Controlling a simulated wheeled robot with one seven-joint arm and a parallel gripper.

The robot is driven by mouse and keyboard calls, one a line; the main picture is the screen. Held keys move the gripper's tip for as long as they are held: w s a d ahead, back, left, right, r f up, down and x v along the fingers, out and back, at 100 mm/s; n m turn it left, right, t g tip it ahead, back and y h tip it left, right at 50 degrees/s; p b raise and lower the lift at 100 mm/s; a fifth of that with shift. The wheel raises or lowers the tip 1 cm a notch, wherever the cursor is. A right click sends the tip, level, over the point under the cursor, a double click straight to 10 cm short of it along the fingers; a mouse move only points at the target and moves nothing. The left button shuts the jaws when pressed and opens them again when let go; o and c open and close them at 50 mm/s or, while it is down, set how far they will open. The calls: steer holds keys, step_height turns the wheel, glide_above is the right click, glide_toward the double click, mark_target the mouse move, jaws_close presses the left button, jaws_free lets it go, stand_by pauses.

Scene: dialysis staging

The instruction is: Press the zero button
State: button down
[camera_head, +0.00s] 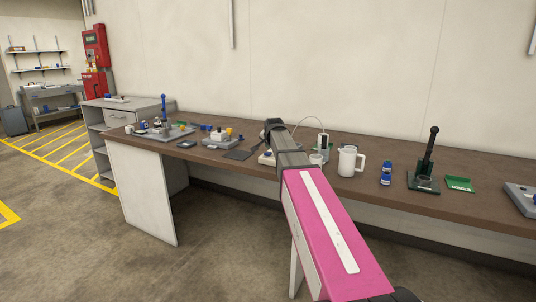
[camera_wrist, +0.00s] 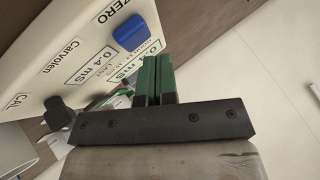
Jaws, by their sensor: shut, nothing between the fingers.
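In the wrist view, a white panel (camera_wrist: 85,60) fills the upper left. It bears printed labels, among them ZERO, CAL, Carvolen and 0.4 mS. The zero button (camera_wrist: 131,33) is a blue, raised block beside the word ZERO. My gripper (camera_wrist: 155,60) is shut and empty. Its dark green fingers lie together, and their tips appear just below and right of the blue button in the picture. I cannot tell the remaining distance, but no contact shows. In the head view, my arm hides the fingers and most of a small white device (camera_head: 266,158) on the bench.
The long brown bench (camera_head: 400,189) runs along the wall. Near my arm stand a white jug (camera_head: 347,161), a grey unit (camera_head: 323,143) with a cable and a dark flat pad (camera_head: 237,154). Farther right are a blue bottle (camera_head: 385,174) and a dark green lever press (camera_head: 427,165).

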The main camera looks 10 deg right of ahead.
mark_target(269, 152)
steer(key=shift+f, duration=0.1)
stand_by(0.4)
steer(key=shift+f, duration=0.3)
steer(key=shift+f, duration=0.5)
stand_by(1.0)
steer(key=shift+r, duration=0.9)
steer(key=shift+r, duration=0.1)
steer(key=shift+r, duration=2.45)
steer(key=shift+s, duration=0.1)
